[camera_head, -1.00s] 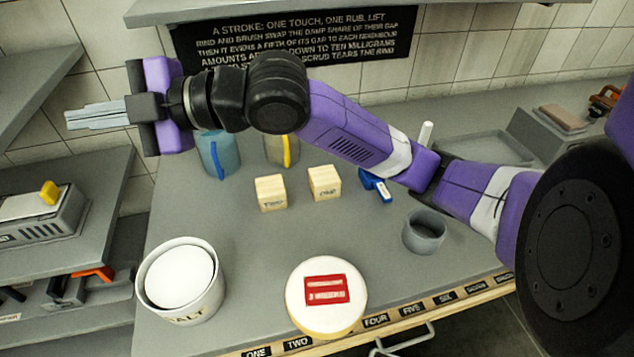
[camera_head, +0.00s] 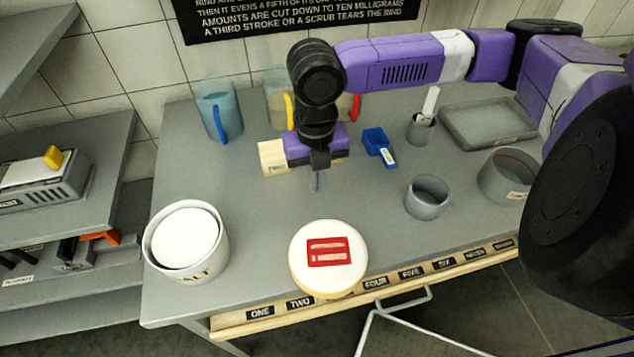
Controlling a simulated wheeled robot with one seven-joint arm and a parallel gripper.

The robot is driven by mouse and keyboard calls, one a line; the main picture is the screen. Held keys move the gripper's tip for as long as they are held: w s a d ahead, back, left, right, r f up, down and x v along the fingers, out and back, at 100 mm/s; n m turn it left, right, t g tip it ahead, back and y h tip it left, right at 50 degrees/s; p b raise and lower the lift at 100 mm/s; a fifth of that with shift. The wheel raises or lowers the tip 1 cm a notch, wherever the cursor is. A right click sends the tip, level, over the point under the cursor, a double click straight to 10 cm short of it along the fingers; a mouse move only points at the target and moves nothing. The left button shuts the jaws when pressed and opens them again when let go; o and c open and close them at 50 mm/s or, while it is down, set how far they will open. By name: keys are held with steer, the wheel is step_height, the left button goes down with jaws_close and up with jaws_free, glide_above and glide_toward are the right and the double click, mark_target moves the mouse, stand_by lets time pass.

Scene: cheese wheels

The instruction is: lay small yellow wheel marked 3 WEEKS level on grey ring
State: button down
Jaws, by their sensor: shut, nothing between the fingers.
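My gripper (camera_head: 316,182) points down over the middle of the table, its thin fingers shut and empty, in front of a wooden block. A round wheel with a white top, a yellowish side and a red label (camera_head: 328,258) lies flat at the table's front edge. I cannot read its label, and no wheel legibly marked 3 WEEKS shows. A short hollow grey ring-like cylinder (camera_head: 427,198) stands empty on the table to the right of my gripper. A wider grey ring-like vessel (camera_head: 506,176) stands further right, partly behind my arm. I cannot tell which is the ring meant.
A white pot labelled SALT (camera_head: 187,243) stands at the front left. A wooden block (camera_head: 272,157), a blue jug (camera_head: 217,110) and a blue scoop (camera_head: 379,147) are near my gripper. A grey tray (camera_head: 488,124) lies at the back right. The table between pot and gripper is clear.

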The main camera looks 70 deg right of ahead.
mark_target(322, 223)
step_height(322, 223, down, 7)
steer(key=shift+r+p, duration=0.1)
steer(key=shift+p, duration=0.2)
steer(key=shift+s+a+f+p, duration=0.1)
steer(key=shift+s+a+p, duration=0.2)
steer(key=shift+s+a, duration=0.25)
steer(key=shift+s+a+f+p, duration=0.1)
steer(key=shift+s+a+p, duration=0.2)
steer(key=shift+a, duration=0.35)
steer(key=shift+s+a+f, duration=0.1)
steer(key=shift+s+a, duration=0.25)
steer(key=shift+a, duration=0.05)
steer(key=shift+a, duration=0.1)
steer(key=shift+s+a, duration=0.65)
steer(key=shift+a, duration=0.1)
steer(key=shift+w, duration=0.1)
